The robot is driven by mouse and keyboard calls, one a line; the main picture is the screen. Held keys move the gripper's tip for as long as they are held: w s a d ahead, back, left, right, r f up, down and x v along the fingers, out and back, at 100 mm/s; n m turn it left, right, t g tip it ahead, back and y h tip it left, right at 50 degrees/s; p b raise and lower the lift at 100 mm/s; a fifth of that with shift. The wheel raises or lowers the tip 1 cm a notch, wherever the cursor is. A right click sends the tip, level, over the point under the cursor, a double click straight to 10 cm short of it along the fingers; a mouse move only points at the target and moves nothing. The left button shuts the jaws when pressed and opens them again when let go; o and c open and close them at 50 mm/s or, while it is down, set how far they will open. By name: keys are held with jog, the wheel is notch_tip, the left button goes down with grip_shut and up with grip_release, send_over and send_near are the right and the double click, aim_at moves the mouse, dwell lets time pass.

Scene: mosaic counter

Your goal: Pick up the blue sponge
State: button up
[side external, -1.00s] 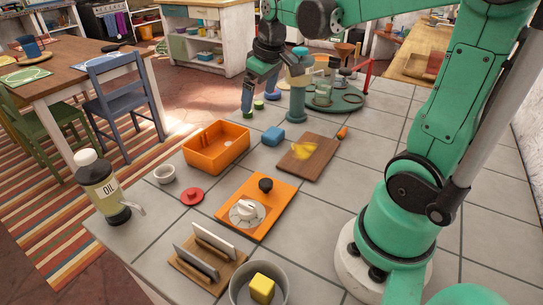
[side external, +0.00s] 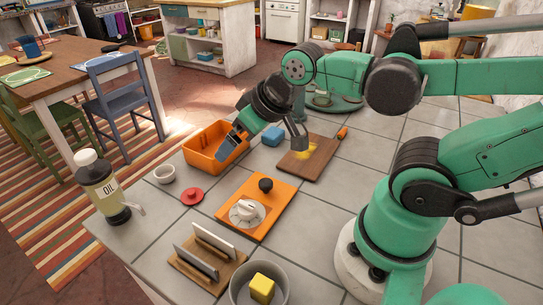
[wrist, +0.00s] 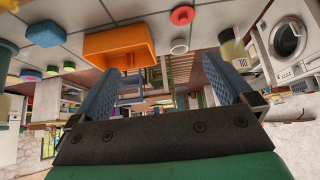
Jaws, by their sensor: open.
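The blue sponge (side external: 272,136) is a small rounded block on the grey tiles, between the orange bin and the wooden cutting board in the side view. It also shows at the upper left of the wrist view (wrist: 51,28). My gripper (side external: 262,150) is open and empty, its two fingers spread wide. In the side view, the fingers appear either side of the sponge. In the wrist view, the sponge lies outside the gap between the blue fingers (wrist: 155,82), so the gripper is apart from it.
The orange bin (side external: 205,161) stands close beside one finger. The cutting board (side external: 322,164) holds a yellow item, partly hidden. An orange board (side external: 262,222) with a white dial, a red lid (side external: 191,195), a white bowl (side external: 164,174) and an oil bottle (side external: 99,187) stand nearer the camera.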

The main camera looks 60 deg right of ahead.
dwell(0.6)
jog(key=g, duration=0.7)
send_over(270, 131)
notch_tip(270, 131, down, 7)
jog(key=shift+a+f, duration=0.1)
jog(key=shift+f, duration=2.95)
jog(key=c, duration=1.3)
jog(key=shift+o, duration=0.2)
jog(key=shift+r, duration=0.1)
